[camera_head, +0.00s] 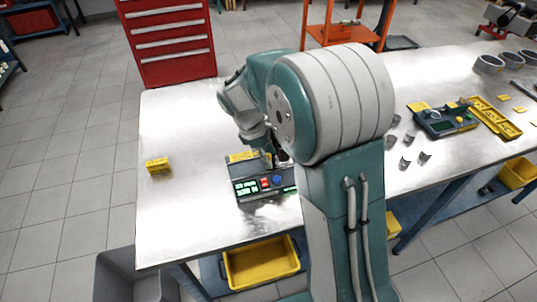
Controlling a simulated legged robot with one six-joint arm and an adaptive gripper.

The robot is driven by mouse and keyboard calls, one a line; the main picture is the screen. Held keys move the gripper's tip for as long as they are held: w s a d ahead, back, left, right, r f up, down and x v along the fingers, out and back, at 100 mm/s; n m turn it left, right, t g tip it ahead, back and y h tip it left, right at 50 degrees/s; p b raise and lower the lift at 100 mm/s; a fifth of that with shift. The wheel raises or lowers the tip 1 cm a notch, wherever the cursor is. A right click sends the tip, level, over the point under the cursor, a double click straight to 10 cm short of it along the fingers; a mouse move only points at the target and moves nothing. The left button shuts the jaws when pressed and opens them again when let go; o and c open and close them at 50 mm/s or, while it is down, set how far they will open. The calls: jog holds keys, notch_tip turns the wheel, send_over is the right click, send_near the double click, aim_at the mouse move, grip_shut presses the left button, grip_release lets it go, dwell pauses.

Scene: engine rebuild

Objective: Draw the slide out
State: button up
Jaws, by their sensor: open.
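A dark device (247,196) with green lit displays, a red button and a blue knob stands on the metal workbench, just left of my arm. A yellow label or block (240,157) shows at its back. My gripper (281,158) is over the back right of this device, small, dark and mostly hidden by my own arm. It is open, and I see nothing held in it. I cannot pick out the slide for certain. The right part of the device is behind my arm, and any contact there cannot be told.
A small yellow block (158,166) lies on the bench (190,215) at left, with clear surface around it. Right of my arm are curved metal shells (424,158), another device (446,124) and a yellow tray (492,117). A yellow bin (262,264) sits below.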

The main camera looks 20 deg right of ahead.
aim_at(240, 172)
grip_shut()
jog(key=a, duration=0.9)
jog(key=shift+w+a, duration=0.1)
jog(key=shift+a, duration=0.3)
jog(key=shift+d, duration=0.15)
jog(key=shift+r, duration=0.1)
